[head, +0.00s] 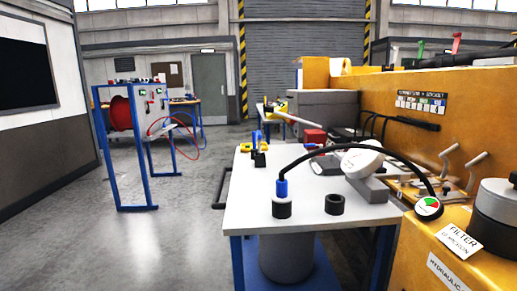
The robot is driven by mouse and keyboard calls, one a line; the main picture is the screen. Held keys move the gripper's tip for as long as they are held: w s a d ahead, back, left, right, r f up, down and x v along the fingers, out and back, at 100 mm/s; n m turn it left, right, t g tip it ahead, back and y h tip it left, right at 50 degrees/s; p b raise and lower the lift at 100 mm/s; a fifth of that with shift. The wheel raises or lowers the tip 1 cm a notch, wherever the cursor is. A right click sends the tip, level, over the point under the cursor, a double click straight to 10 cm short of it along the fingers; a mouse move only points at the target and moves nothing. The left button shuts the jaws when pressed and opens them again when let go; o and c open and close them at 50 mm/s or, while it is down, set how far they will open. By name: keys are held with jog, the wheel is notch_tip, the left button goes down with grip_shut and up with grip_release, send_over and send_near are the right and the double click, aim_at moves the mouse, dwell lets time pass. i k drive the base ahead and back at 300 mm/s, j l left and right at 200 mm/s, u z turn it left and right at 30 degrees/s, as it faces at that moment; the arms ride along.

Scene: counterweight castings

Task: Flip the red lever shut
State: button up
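A small red upright handle (456,42), which looks like the red lever, stands on top of the yellow machine (400,95) at the upper right. It leans slightly to the right, and its base is too small to make out. A similar green handle (420,49) stands to its left. Dark pipes or hoses lie around the foot of both. I cannot tell from here what the red handle works. My gripper does not show in this view.
A white-topped workbench (250,205) with blue legs stands in front of the machine. It carries a black hose (345,145), a black ring (334,204) and a red box (315,136). A blue-framed hose reel (121,113) stands at left. The grey floor (180,225) between is clear.

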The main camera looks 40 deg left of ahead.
aim_at(323, 154)
jog(key=i+j+u, duration=0.2)
jog(key=i+j, duration=0.15)
jog(key=j, duration=0.15)
jog(key=i+j+u, duration=0.2)
jog(key=i+j, duration=0.2)
